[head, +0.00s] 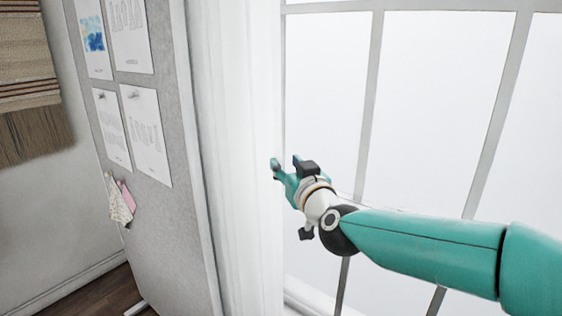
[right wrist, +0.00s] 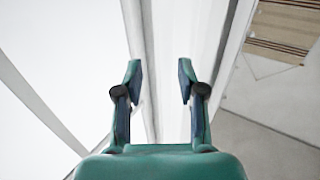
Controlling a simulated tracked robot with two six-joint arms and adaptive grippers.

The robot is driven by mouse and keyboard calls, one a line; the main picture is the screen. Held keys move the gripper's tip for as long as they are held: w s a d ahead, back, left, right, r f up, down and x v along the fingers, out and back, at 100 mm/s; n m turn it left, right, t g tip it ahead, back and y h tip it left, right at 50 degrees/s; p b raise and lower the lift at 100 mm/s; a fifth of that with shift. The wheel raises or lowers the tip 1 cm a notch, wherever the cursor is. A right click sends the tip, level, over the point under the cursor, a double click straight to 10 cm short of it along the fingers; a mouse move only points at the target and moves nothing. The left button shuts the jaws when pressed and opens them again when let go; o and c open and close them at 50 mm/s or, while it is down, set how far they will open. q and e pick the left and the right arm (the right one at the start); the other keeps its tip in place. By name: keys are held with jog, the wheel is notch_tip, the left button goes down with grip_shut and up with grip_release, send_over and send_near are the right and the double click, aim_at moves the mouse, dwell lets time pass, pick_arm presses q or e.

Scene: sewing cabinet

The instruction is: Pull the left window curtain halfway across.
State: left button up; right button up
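The left window curtain (head: 240,150) is white and hangs straight down in the head view, gathered at the left side of the window. My right gripper (head: 285,163) is at the curtain's right edge, about halfway up the picture. In the right wrist view my right gripper (right wrist: 160,70) has its two fingers apart, with nothing clearly held between them. The pale curtain (right wrist: 180,30) shows beyond and between the fingers there. I cannot tell whether a finger touches the cloth. My left gripper is in neither view.
The bright window (head: 440,90) with grey bars fills the right side. A grey pinboard (head: 170,215) with papers stands just left of the curtain. A woven hanging (head: 30,80) is on the wall at far left. Dark wooden floor (head: 95,300) shows at bottom left.

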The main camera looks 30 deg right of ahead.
aim_at(282, 161)
jog(key=shift+x, duration=1.9)
grip_shut()
